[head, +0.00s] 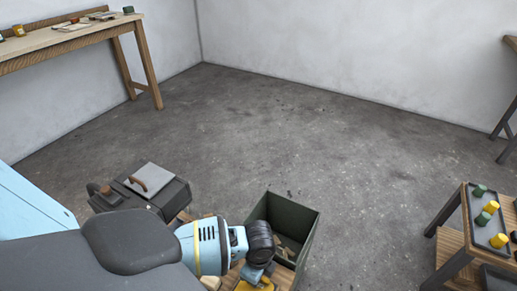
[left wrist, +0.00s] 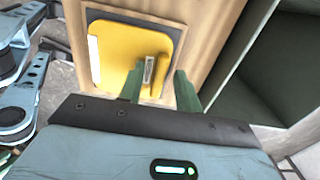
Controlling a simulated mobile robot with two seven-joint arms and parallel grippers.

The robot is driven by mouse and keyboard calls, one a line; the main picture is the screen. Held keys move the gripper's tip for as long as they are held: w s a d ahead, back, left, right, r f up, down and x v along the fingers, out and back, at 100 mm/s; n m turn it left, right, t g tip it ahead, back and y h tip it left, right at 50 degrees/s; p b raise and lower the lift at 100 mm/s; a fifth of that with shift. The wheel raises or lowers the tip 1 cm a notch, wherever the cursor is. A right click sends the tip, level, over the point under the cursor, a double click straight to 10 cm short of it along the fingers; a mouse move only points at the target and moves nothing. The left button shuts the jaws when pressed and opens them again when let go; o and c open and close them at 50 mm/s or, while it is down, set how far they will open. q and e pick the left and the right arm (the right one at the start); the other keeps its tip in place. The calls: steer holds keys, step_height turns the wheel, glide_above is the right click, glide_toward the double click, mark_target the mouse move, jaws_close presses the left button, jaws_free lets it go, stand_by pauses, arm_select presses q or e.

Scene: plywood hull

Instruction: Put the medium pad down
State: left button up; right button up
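A yellow pad (left wrist: 122,55) with a small upright handle (left wrist: 150,70) lies flat on a dark, square-edged mat (left wrist: 92,14) on a wooden surface. I take it to be the medium pad. Its yellow edge also shows in the head view (head: 254,286), at the bottom, mostly hidden by my left gripper (head: 258,268). In the left wrist view my left gripper's green fingers (left wrist: 160,90) stand apart on either side of the handle, with a clear gap on the right side. My right gripper is not in view.
A dark green open bin (head: 305,225) holding wooden pieces stands right beside the pad's surface. A dark box (head: 178,193) with a grey, brown-handled plate (head: 150,180) is left. A low table (head: 450,244) with green and yellow cups is far right. The floor behind is clear.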

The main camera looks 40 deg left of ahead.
arm_select(q)
step_height(320, 180, up, 12)
steer(key=p, duration=0.3)
steer(key=shift+r, duration=0.15)
stand_by(0.5)
steer(key=s+d+f+n+h, duration=0.1)
steer(key=s+d+f, duration=0.2)
steer(key=s+d+f+n+t+h, duration=0.1)
steer(key=s+d+f, duration=0.2)
steer(key=shift+f+n, duration=0.2)
steer(key=shift+n, duration=0.2)
steer(key=s+d+f+n+t+h, duration=0.2)
steer(key=s+d+f+n, duration=0.15)
steer(key=s, duration=0.35)
steer(key=s+a+n+t+y, duration=0.2)
steer(key=s+n, duration=0.5)
steer(key=s, duration=0.9)
steer(key=shift+s+a+r+t, duration=0.15)
steer(key=shift+a+r+t, duration=0.05)
steer(key=shift+a+t, duration=0.6)
